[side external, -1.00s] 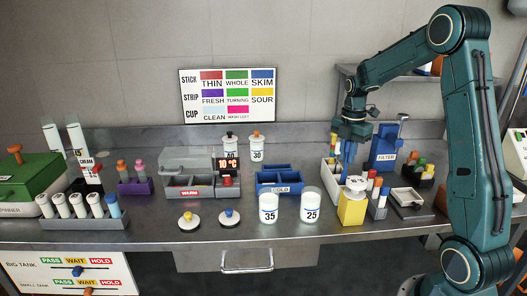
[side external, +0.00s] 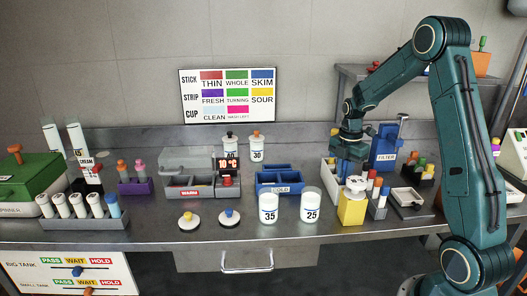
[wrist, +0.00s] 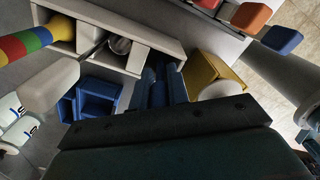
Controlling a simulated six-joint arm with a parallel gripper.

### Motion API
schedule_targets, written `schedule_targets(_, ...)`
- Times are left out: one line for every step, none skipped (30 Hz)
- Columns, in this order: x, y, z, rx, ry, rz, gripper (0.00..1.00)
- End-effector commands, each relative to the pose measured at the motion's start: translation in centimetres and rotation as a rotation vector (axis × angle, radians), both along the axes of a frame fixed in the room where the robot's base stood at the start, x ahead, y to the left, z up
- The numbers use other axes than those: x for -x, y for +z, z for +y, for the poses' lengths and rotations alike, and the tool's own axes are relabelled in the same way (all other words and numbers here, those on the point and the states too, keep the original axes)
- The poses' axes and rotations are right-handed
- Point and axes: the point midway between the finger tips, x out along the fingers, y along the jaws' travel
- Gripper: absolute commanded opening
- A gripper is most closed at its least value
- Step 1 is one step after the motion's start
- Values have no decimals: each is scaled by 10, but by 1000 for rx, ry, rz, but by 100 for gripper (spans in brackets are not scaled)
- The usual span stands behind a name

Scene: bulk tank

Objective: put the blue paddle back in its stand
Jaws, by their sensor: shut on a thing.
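The stand is a white box with several compartments, showing at the left of my gripper in the side view (side external: 327,172) and across the top of the wrist view (wrist: 140,33). My gripper (side external: 350,160) is low at the right end of the stand. In the wrist view its dark blue fingers (wrist: 158,84) point into or just over the end compartment; I cannot tell which. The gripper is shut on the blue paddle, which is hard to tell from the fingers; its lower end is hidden. A striped handle with a yellow base (wrist: 60,32) and a round-topped item (wrist: 120,45) occupy other compartments.
A yellow block with a white top (side external: 352,208) stands close in front of my gripper. A blue filter stand (side external: 385,150) is behind right. A blue COLD box (side external: 280,182) and cups marked 35 (side external: 268,209) and 25 (side external: 311,206) stand to the left.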

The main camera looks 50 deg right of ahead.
Motion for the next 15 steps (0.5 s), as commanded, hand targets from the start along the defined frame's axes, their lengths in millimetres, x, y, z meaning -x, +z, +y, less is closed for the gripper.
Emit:
schedule_targets(0, 0, 0, 0, 0, 0, 0)
schedule_targets(0, 0, 0, 0, 0, 0, 0)
schedule_targets(0, 0, 0, 0, 0, 0, 0)
schedule_targets(0, 0, 0, 0, 0, 0, 0)
schedule_targets(0, 0, 0, 0, 0, 0, 0)
schedule_targets(0, 0, 0, 0, 0, 0, 0)
schedule_targets(0, -1, 0, 0, 0, 0, 0)
schedule_targets(0, -2, 0, 0, 0, 0, 0)
schedule_targets(0, -2, 0, 0, 0, 0, 0)
schedule_targets(0, -3, 0, 0, 0, 0, 0)
schedule_targets(0, -3, 0, 0, 0, -1, 22)
schedule_targets(0, -3, 0, 0, 0, -1, 30)
schedule_targets(0, -3, 0, 0, 0, -1, 36)
schedule_targets(0, -3, 0, 0, 0, 0, 38)
schedule_targets(0, -3, 0, 0, 0, 0, 38)
